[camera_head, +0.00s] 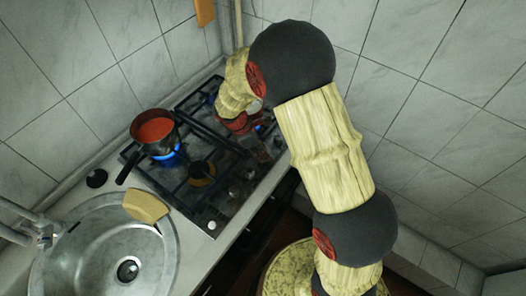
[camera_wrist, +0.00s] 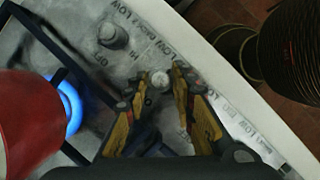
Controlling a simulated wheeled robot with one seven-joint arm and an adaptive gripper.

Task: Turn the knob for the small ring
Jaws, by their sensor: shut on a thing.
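My gripper (camera_wrist: 157,88) has its two fingers closed around a small light stove knob (camera_wrist: 160,77) in the wrist view. Another knob (camera_wrist: 112,36) stands free to its upper left, with printed lettering around it on the panel. In the head view the gas hob (camera_head: 190,200) lies below my arm, which covers its right end. A pale knob (camera_head: 212,226) shows at the hob's near corner. The held knob cannot be made out clearly there. A blue flame (camera_wrist: 66,104) burns at the left in the wrist view. I cannot tell which ring the held knob serves.
A saucepan of red liquid (camera_head: 155,130) stands over a lit burner, its dark handle pointing lower left. A red pot (camera_wrist: 28,125) is close to my gripper in the wrist view. Tiled walls close the back.

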